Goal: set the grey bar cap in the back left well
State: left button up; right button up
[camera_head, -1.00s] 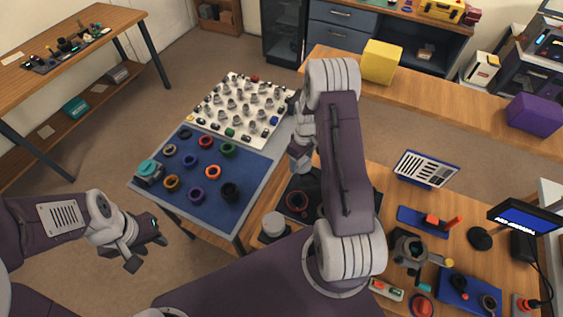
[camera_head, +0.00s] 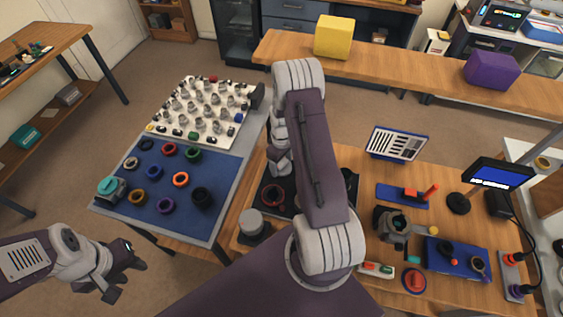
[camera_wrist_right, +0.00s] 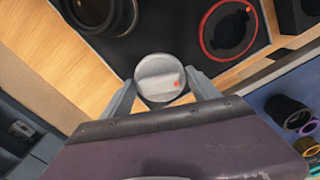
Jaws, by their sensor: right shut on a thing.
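The grey bar cap (camera_wrist_right: 158,80) is a round grey disc with a raised bar and a small orange-red mark. My right gripper (camera_wrist_right: 162,92) is shut on it, one finger at each side. In the wrist view the tray shows a red-ringed well (camera_wrist_right: 229,32) and a black lens barrel (camera_wrist_right: 97,12), both apart from the cap. I cannot tell which is the back left well. My left gripper (camera_head: 122,280) is open and empty, low at left.
A blue mat (camera_head: 222,178) with several coloured rings lies left of the tray, with a white board of small parts (camera_head: 158,131) behind it. A grey cylinder (camera_head: 251,222) on a black base stands by the tray's front left. A white panel (camera_head: 397,144) stands at right.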

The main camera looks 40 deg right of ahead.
aim_at(281, 163)
pick_arm(q)
jog(key=shift+w+f, duration=0.1)
jog(key=shift+f, duration=0.4)
pick_arm(e)
jog(key=shift+w+f, duration=0.1)
jog(key=shift+f, duration=0.55)
pick_arm(q)
jog(key=shift+f+b, duration=0.45)
jog(key=shift+b, duration=0.15)
pick_arm(e)
jog(key=shift+f, duration=0.55)
jog(key=o, duration=1.4)
notch_tip(281, 163, up, 9)
jog(key=shift+r+b, duration=0.1)
jog(key=shift+b, duration=0.3)
pick_arm(q)
jog(key=shift+f, duration=0.4)
pick_arm(e)
jog(key=shift+a, duration=0.1)
